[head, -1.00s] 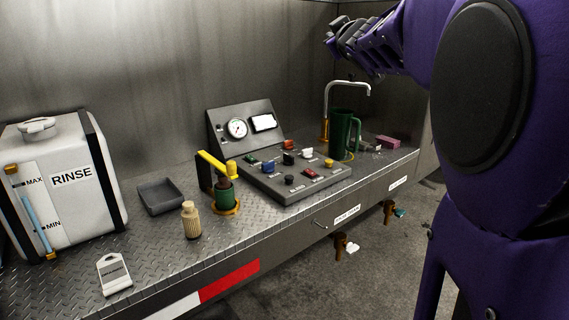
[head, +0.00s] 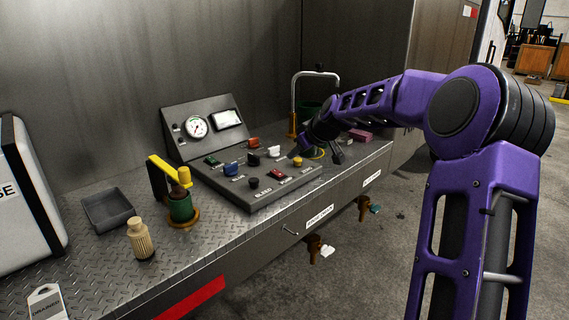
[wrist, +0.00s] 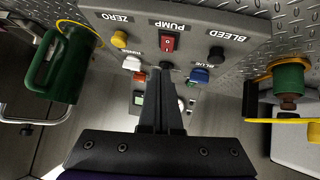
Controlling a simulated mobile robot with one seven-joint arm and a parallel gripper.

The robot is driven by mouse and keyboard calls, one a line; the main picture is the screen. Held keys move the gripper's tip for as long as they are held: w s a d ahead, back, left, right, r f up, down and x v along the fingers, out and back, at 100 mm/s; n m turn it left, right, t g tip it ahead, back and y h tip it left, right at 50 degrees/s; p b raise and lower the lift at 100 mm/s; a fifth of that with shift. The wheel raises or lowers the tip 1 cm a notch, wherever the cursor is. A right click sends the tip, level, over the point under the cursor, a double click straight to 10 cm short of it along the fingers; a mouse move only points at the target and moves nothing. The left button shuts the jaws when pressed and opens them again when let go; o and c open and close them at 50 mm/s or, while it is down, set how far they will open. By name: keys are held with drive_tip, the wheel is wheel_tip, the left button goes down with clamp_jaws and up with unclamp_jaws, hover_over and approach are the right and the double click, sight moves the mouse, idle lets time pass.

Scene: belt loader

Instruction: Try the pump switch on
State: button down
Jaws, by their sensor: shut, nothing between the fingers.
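The grey control panel (head: 262,199) stands on the bench. The red pump switch (head: 277,174) is at its front edge between a yellow knob (head: 298,162) and a black knob (head: 254,183). In the wrist view the red switch (wrist: 169,44) shows under the PUMP label; its on or off position is too small to tell. My gripper (wrist: 166,72) is shut and empty, its fingers pointing towards the panel, with the tips just short of the red switch in the picture. Contact cannot be told. In the head view my gripper (head: 297,153) is above the panel's right side.
A blue switch (wrist: 200,75) and a white switch (wrist: 132,63) flank my fingers. A green mug (wrist: 66,65) stands beside the panel, mostly hidden by my arm in the head view. A yellow-handled valve (head: 180,206) and a tray (head: 108,209) are at left.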

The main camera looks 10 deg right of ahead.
drive_tip(key=r+y, duration=0.1)
drive_tip(key=r, duration=0.1)
drive_tip(key=r+y, duration=0.1)
drive_tip(key=shift+s+d+y, duration=0.2)
drive_tip(key=shift+d+y, duration=0.1)
hover_over(276, 173)
drive_tip(key=f, duration=0.5)
drive_tip(key=shift+s+d+f, duration=0.25)
drive_tip(key=shift+s+f, duration=0.1)
drive_tip(key=shift+f, duration=0.05)
drive_tip(key=f, duration=0.3)
drive_tip(key=shift+w+a+f+b, duration=0.1)
drive_tip(key=shift+w+f+b, duration=0.05)
drive_tip(key=shift+w+b, duration=0.15)
drive_tip(key=shift+f, duration=0.4)
drive_tip(key=shift+w+a+r, duration=0.1)
